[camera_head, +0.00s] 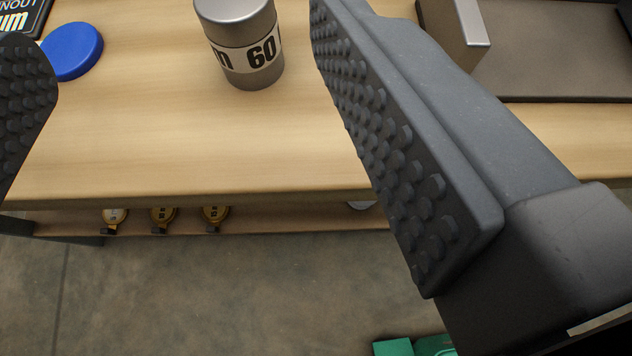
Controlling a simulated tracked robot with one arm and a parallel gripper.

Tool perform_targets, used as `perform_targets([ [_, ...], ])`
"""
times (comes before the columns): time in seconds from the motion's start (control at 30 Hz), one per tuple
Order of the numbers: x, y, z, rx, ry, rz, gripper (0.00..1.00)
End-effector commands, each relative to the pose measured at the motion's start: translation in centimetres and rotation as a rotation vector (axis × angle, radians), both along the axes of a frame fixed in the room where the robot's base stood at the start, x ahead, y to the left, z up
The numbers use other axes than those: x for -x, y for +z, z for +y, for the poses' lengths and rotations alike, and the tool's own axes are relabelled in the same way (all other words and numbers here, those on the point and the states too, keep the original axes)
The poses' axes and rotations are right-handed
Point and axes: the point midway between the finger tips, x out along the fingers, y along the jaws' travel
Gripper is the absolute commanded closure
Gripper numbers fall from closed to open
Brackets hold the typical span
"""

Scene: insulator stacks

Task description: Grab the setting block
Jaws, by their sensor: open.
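A silver metal cylinder (239,42) with a white band marked "60" stands upright on the wooden bench top (180,140). It looks like the setting block; its top is cut off by the frame edge. My gripper (185,50) is open, with one dark studded finger at the left edge and the other at the right. The cylinder shows between the two fingers, nearer the right one in the picture. Nothing is held, and I cannot tell how far the fingertips are from the cylinder.
A blue round disc (72,51) lies left of the cylinder, beside a dark sign (22,17). A brown-grey tray (560,60) with a metal-ended block (455,32) is at upper right. Gold round tags (163,215) sit under the bench edge. Something green (415,346) shows low down.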

Motion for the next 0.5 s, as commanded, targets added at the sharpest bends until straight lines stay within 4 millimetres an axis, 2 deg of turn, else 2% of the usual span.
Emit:
perform_targets([
  [0.03,1.1,-1.8,0.0,0.039,-0.003,0.001,0.37],
  [0.1,1.9,-2.9,-0.3,0.075,-0.011,-0.003,0.37],
  [0.23,2.2,-3.9,-0.7,0.105,-0.021,-0.009,0.37],
  [0.5,-1.9,-5.7,-0.5,0.108,-0.024,-0.012,0.37],
])
